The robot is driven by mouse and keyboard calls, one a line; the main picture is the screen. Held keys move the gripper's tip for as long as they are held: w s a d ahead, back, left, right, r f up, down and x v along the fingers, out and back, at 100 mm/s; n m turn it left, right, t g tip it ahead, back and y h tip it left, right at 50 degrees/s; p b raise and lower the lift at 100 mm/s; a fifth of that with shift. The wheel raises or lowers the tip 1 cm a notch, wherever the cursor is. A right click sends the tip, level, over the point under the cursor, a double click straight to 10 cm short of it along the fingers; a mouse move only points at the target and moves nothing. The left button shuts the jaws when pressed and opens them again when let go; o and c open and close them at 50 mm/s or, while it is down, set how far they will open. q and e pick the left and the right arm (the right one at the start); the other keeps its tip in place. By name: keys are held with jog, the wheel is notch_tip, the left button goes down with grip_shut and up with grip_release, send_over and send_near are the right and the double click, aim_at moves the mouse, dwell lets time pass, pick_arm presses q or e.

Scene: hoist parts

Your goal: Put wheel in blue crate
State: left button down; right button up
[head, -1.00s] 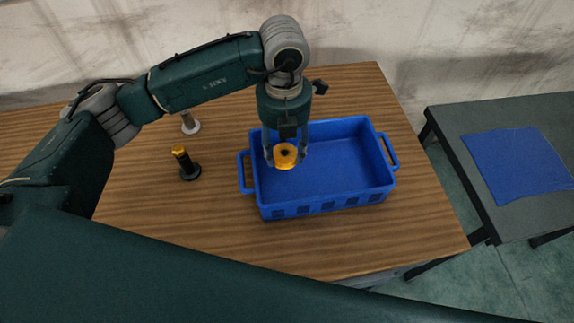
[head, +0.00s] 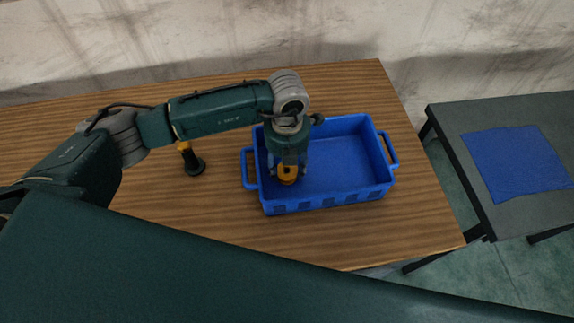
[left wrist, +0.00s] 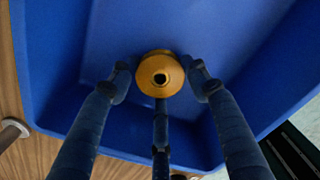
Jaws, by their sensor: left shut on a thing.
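The wheel (head: 287,175) is a small orange-yellow disc with a dark centre hole. It also shows in the left wrist view (left wrist: 160,76), with the crate floor behind it. My left gripper (head: 285,174) points down inside the blue crate (head: 345,200), near its left end, and is shut on the wheel. In the left wrist view the gripper's fingers (left wrist: 162,85) close around the wheel from several sides. Whether the wheel touches the crate floor cannot be told. The rest of the crate looks empty. My right gripper is not in view.
A black and yellow peg-like part (head: 190,160) stands on the wooden table (head: 200,225) left of the crate. A dark side table (head: 515,220) with a blue mat (head: 515,162) stands at the right. The table front is clear.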

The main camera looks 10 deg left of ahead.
aim_at(287, 170)
pick_arm(q)
jog(key=shift+f, duration=0.15)
jog(key=c, duration=1.1)
grip_release()
jog(key=shift+o, duration=1.1)
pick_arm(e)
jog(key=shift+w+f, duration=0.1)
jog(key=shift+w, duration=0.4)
pick_arm(q)
jog(key=shift+r, duration=0.25)
jog(key=shift+w+r, duration=0.1)
jog(key=shift+r, duration=0.15)
notch_tip(287, 170, up, 11)
jog(key=b, duration=0.4)
jog(key=shift+r, duration=0.2)
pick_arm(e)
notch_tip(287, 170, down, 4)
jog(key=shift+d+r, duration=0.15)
